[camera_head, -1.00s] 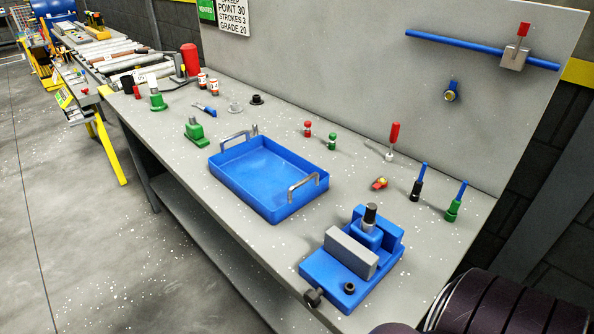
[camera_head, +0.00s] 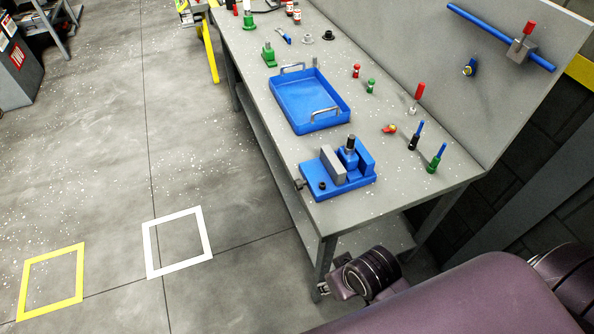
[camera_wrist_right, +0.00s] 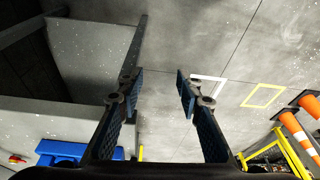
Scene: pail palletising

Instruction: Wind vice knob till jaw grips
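The blue vice (camera_head: 352,184) stands at the near end of the grey workbench. Its grey jaw plate (camera_head: 334,163) faces the blue block behind it, and a dark-topped cylinder (camera_head: 351,145) stands upright between them. I cannot tell whether the jaw touches it. The dark vice knob (camera_head: 299,184) sticks out at the left. My right gripper (camera_wrist_right: 158,84) is open and empty in the wrist view, with floor showing between its fingers. A blue part, likely the vice (camera_wrist_right: 62,148), is at that view's lower left, apart from the fingertips. My left gripper is not in view.
A blue tray (camera_head: 339,116) with metal handles sits behind the vice. Several small fittings and tools stand along the bench (camera_head: 270,149). White (camera_head: 147,262) and yellow (camera_head: 23,294) floor squares lie on open floor. Orange cones (camera_wrist_right: 294,128) show in the wrist view.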

